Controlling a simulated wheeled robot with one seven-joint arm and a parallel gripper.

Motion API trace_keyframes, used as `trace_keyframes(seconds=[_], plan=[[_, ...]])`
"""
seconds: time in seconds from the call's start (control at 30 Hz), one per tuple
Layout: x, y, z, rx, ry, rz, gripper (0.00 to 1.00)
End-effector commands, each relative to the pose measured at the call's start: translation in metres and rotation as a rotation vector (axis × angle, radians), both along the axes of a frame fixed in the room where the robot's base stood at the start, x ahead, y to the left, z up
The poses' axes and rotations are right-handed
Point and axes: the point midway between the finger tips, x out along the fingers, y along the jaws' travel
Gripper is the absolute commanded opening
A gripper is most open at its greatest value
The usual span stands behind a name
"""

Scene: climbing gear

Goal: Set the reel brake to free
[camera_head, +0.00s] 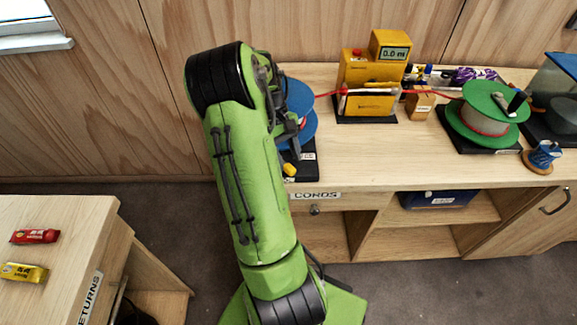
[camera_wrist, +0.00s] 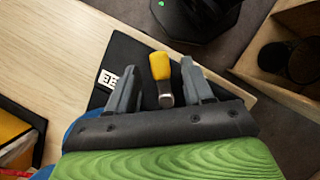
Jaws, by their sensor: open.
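A blue reel (camera_head: 303,97) stands on a black base (camera_head: 309,163) on the bench, partly hidden behind my arm. Its brake lever has a yellow grip, which shows as a yellow tip (camera_head: 290,169) low on the base. In the wrist view the yellow brake lever (camera_wrist: 161,70) lies between the two fingers of my gripper (camera_wrist: 158,68), with a gap on each side. A white label (camera_wrist: 107,79) on the base is partly covered by the left finger; only the letters "EE" show. My gripper (camera_head: 296,148) is open and points down over the base.
A yellow meter (camera_head: 370,75) reading 0.0 stands right of the blue reel, with a red cord running across. A green reel (camera_head: 488,112) and a small blue shoe (camera_head: 543,157) are further right. Below is a drawer labelled CORDS (camera_head: 316,195).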

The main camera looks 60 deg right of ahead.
Motion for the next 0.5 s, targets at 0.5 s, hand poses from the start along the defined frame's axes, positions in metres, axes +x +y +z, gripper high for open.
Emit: trace_keyframes(seconds=[0.5], plan=[[-0.007, 0.003, -0.019, 0.0, -0.001, 0.0, 0.39]])
